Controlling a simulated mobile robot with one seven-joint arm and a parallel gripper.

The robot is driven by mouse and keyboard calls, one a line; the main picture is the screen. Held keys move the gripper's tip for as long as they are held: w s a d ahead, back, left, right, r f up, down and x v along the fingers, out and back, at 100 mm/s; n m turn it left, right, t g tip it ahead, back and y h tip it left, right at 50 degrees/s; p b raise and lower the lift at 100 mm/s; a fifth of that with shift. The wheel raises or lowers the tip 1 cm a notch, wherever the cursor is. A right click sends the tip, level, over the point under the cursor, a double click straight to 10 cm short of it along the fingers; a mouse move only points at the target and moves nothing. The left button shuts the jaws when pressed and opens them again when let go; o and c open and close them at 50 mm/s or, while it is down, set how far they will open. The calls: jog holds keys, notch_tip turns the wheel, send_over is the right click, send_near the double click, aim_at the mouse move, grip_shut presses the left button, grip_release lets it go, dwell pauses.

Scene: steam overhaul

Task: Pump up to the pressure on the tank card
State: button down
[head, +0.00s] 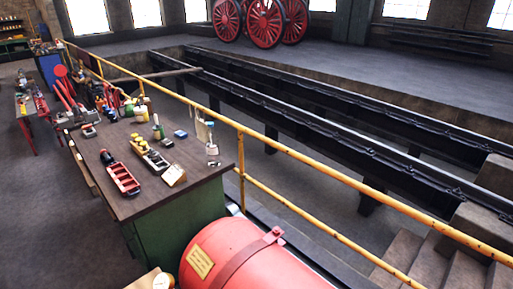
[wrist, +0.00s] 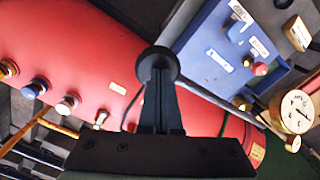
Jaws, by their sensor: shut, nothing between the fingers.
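The red tank (head: 255,262) lies at the bottom of the head view, with a yellow card (head: 200,262) on its side; the card's text is too small to read. In the wrist view the red tank (wrist: 90,45) spans the left and middle. A round white-faced gauge (wrist: 297,112) with a dark needle is at the right edge; its reading is unclear. A blue panel (wrist: 205,65) carries small labels, a red knob (wrist: 260,69) and a blue knob. My gripper (wrist: 159,75) is shut and empty in front of the tank, with a dark round shape at its tips.
Several fittings with coloured caps (wrist: 38,86) line the tank's left part. A bench (head: 130,205) crowded with tools and trays stands behind the tank in the head view. A yellow railing (head: 300,155) runs beside a rail pit. The floor at left (head: 50,225) is clear.

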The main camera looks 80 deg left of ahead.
notch_tip(320, 180, down, 14)
jog(key=b, duration=1.3)
notch_tip(320, 180, up, 16)
jog(key=p, duration=1.6)
jog(key=shift+r, duration=0.25)
jog(key=shift+d+f, duration=0.1)
jog(key=shift+f, duration=0.1)
jog(key=shift+f, duration=0.1)
jog(key=shift+f+b, duration=0.95)
jog(key=shift+b, duration=0.05)
notch_tip(320, 180, down, 15)
jog(key=b, duration=1.4)
jog(key=r+p, duration=1.6)
jog(key=r, duration=0.1)
jog(key=shift+s+a+r, duration=0.1)
jog(key=shift+s+a, duration=0.05)
jog(key=shift+a, duration=0.1)
